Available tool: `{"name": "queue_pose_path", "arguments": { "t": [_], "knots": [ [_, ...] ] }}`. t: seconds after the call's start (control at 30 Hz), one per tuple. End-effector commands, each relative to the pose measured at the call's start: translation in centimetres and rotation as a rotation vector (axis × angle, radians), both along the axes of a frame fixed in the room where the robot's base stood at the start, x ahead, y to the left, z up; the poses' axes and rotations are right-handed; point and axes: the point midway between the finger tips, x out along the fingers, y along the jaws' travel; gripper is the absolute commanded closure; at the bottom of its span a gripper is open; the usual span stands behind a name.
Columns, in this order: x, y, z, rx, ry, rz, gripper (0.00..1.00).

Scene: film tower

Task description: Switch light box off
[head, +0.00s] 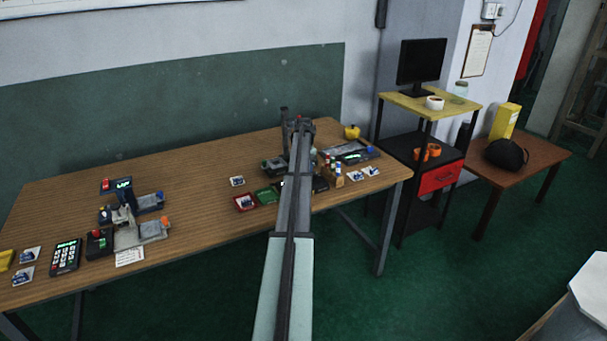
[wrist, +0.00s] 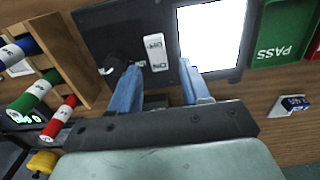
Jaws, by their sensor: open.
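The light box (wrist: 95,30) shows in the wrist view as a dark housing with a bright white glowing panel (wrist: 210,35). A white switch (wrist: 157,58) marked OFF and ON sits on the housing, left of the panel. A round black knob (wrist: 115,62) is left of the switch. My gripper (wrist: 161,85) is open and empty, its blue fingers pointing at the housing on either side of the switch's line. I cannot tell whether a finger touches it. In the head view my arm hides the gripper's fingers and most of the light box.
A green PASS tray (wrist: 282,35) lies right of the panel. A wooden rack (wrist: 75,60) with several colour-banded bottles is on the left. In the head view a red tray (head: 245,203) and photo cards lie on the wooden table (head: 200,200). A yellow object (head: 352,132) stands behind.

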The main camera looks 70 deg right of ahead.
Motion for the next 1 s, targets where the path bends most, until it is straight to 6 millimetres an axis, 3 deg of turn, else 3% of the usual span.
{"name": "queue_pose_path", "arguments": {
  "t": [0.43, 0.9, 1.0],
  "knots": [
    [0.0, -0.01, -0.71, -0.001, -0.001, 0.0, 0.54],
    [0.0, 0.0, -0.7, 0.0, 0.0, 0.0, 0.99],
    [0.01, 0.01, -0.7, 0.0, 0.0, 0.0, 1.0]
  ]
}}
